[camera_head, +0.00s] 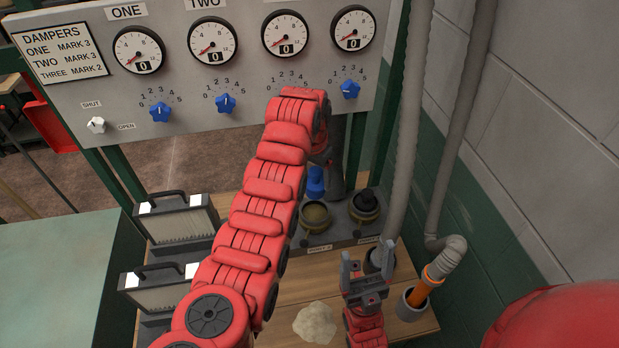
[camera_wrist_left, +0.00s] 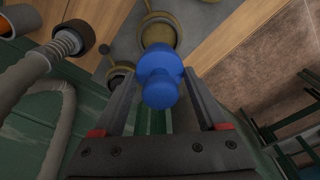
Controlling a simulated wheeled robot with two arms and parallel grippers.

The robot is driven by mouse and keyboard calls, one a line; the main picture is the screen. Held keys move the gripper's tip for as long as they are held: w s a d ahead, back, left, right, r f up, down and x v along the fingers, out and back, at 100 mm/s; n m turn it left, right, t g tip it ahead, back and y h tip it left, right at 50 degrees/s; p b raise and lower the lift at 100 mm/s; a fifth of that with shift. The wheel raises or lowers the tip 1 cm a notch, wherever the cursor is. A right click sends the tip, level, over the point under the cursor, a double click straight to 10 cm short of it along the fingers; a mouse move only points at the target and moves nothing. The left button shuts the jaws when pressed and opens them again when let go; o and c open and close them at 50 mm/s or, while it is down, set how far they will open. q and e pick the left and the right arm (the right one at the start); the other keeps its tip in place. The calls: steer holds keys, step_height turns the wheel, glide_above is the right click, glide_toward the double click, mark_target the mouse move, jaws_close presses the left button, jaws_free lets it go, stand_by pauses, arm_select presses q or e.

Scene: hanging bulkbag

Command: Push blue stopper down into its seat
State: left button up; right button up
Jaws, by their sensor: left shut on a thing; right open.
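The blue stopper (camera_head: 315,184) is held by my left gripper (camera_wrist_left: 163,88), whose two fingers stand on either side of it in the left wrist view. The stopper (camera_wrist_left: 160,76) shows its rounded blue body there. A brass-rimmed seat (camera_head: 315,216) opens upward on the grey block; in the wrist view the seat (camera_wrist_left: 160,30) lies beyond the stopper, partly covered by it. In the head view the stopper appears just behind and above this seat, apart from its opening. My left arm hides most of the left gripper there. My right gripper (camera_head: 364,272) is open and empty, fingers pointing up.
A second seat with a black stopper (camera_head: 365,201) sits right of the first. An orange rod (camera_head: 424,288) stands in a grey cup beside a hose. A pale lump (camera_head: 315,322) lies on the wooden bench. A gauge panel (camera_head: 230,75) with blue knobs stands behind; two filter boxes (camera_head: 180,228) are left.

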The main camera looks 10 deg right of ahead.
mark_target(315, 194)
arm_select(q)
steer(key=shift+f, duration=0.75)
step_height(315, 194, down, 6)
steer(key=shift+r, duration=0.2)
steer(key=shift+w+f+b, duration=0.1)
steer(key=shift+f+b, duration=0.35)
steer(key=shift+b, duration=0.15)
steer(key=shift+f+b, duration=0.1)
steer(key=shift+b, duration=0.2)
steer(key=shift+f+b, duration=0.45)
steer(key=shift+f, duration=0.15)
steer(key=shift+f+b, duration=0.95)
steer(key=shift+f, duration=0.35)
steer(key=o, duration=1.3)
